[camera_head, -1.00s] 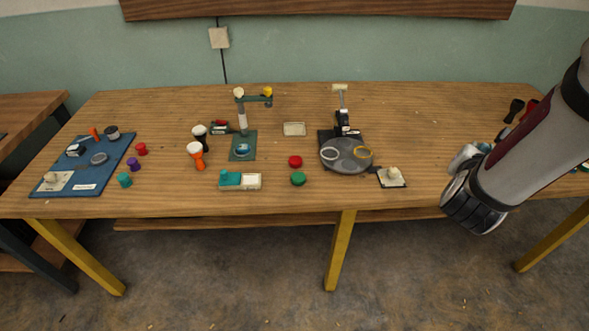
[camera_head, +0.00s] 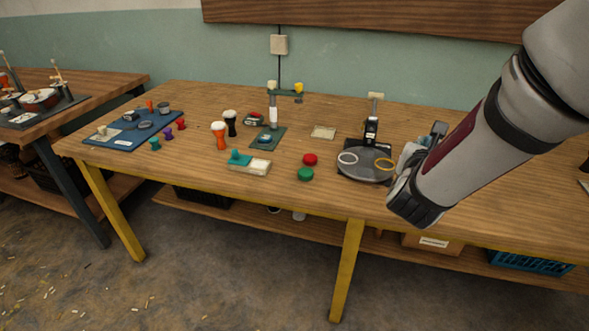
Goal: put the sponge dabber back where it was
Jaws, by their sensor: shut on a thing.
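My gripper (camera_head: 412,157) is partly seen behind my wrist, over the right part of the table near the round grey plate. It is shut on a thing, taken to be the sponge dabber. My wrist and arm hide the held thing, so its shape and tilt cannot be told. The small pad right of the plate is hidden now.
Red (camera_head: 310,159) and green (camera_head: 305,174) pieces lie left of the plate. Goblet drums, orange (camera_head: 220,136) and black (camera_head: 230,123), stand beside a green stand (camera_head: 268,138). A blue mat (camera_head: 130,136) with small parts lies far left. The table's front middle is clear.

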